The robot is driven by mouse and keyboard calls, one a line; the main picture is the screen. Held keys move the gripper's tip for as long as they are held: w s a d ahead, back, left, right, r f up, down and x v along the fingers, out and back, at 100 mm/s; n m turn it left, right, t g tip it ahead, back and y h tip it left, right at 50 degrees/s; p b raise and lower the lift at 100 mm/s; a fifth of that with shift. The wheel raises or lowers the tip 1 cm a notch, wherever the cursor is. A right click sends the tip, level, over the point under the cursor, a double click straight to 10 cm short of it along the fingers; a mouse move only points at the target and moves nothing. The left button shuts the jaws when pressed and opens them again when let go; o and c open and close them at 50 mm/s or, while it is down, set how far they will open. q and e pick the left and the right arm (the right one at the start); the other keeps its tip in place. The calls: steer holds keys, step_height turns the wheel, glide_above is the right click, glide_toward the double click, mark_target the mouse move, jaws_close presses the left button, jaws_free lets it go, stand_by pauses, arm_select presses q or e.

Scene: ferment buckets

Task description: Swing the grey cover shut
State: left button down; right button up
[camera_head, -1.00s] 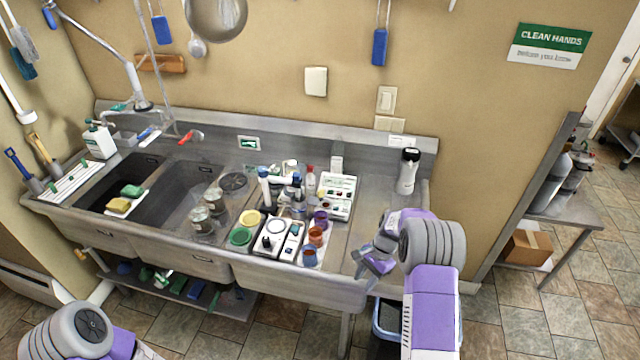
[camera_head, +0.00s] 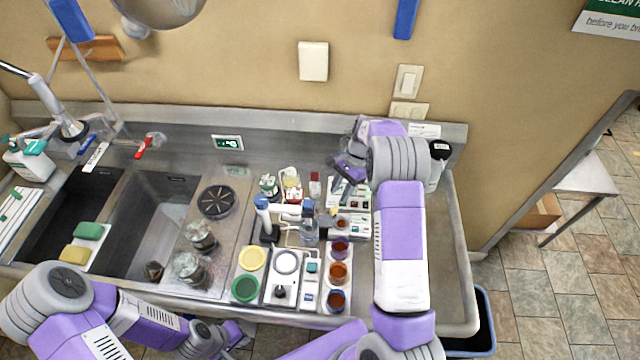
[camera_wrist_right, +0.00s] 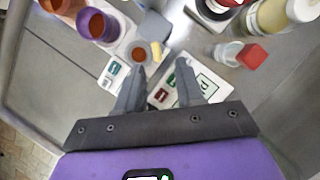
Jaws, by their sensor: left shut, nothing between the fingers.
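A small grey cover (camera_wrist_right: 153,27) stands raised beside a round opening with brown contents (camera_wrist_right: 140,52) in the right wrist view. A yellow tab shows at its side. In the head view the grey cover (camera_head: 326,220) is small, near the middle of the counter items. My right gripper (camera_wrist_right: 161,67) is open and empty, with its fingers pointing toward the cover and apart from it. In the head view my right gripper (camera_head: 347,177) hangs over the back of the counter. My left gripper (camera_head: 238,336) is shut and empty at the counter's front edge.
Cups with coloured contents (camera_head: 339,272) stand in a row in front of the cover. White label panels (camera_wrist_right: 195,90) lie under my right fingers. The steel counter (camera_head: 445,275) is bare at the right.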

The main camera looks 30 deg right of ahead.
mark_target(335, 208)
steer(key=x, duration=0.6)
steer(key=shift+s+a+f+p, duration=0.15)
steer(key=shift+s+p, duration=0.25)
steer(key=shift+a+f, duration=0.15)
steer(key=shift+f, duration=0.3)
jaws_close()
